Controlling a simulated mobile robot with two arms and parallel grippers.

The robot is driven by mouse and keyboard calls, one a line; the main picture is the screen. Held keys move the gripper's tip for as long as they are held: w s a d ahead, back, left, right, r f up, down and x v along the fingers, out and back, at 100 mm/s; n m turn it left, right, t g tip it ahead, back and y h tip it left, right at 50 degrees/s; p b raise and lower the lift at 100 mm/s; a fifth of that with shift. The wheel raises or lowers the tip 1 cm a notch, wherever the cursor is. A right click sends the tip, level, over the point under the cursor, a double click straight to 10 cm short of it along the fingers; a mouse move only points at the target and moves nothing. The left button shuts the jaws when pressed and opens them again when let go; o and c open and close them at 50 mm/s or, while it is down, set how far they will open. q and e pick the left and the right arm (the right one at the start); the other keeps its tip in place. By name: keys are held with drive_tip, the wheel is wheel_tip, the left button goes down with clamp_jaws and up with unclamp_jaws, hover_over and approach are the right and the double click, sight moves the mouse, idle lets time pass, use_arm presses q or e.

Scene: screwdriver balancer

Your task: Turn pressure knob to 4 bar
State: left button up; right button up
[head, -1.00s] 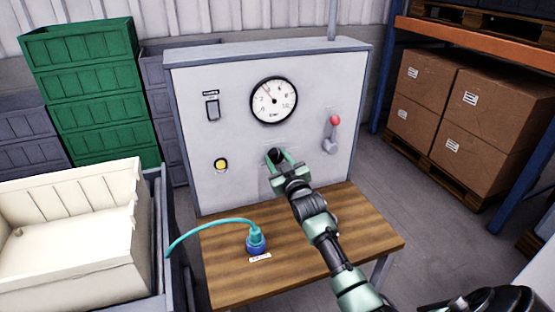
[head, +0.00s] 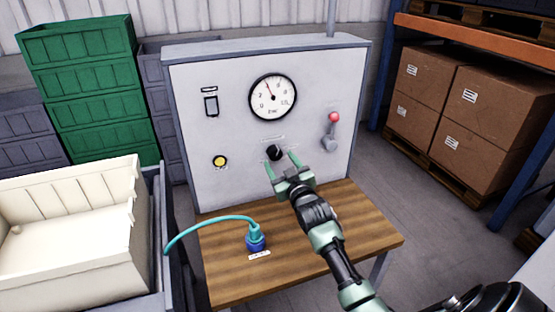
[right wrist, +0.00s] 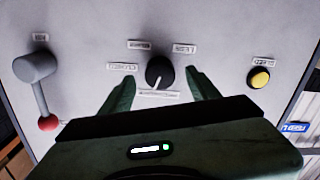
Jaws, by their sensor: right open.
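The black pressure knob (head: 275,152) sits low in the middle of the grey panel, under the round gauge (head: 273,97). The gauge needle points up and slightly left; the exact reading is too small to tell. My right gripper (head: 282,162) is open in front of the knob, its fingers spread and apart from it. In the right wrist view the knob (right wrist: 160,71) shows between the two open fingers (right wrist: 160,88), with a pale pointer mark toward its lower edge. My left gripper is not in view.
A red-tipped lever (head: 333,130) is right of the knob. A yellow button (head: 220,161) and a switch (head: 211,105) are to the left. A blue connector (head: 255,241) with a teal hose stands on the wooden table (head: 305,270). A cream crate (head: 70,260) is at left.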

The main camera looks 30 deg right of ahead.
drive_tip(key=shift+v, duration=2.25)
drive_tip(key=shift+f, duration=0.1)
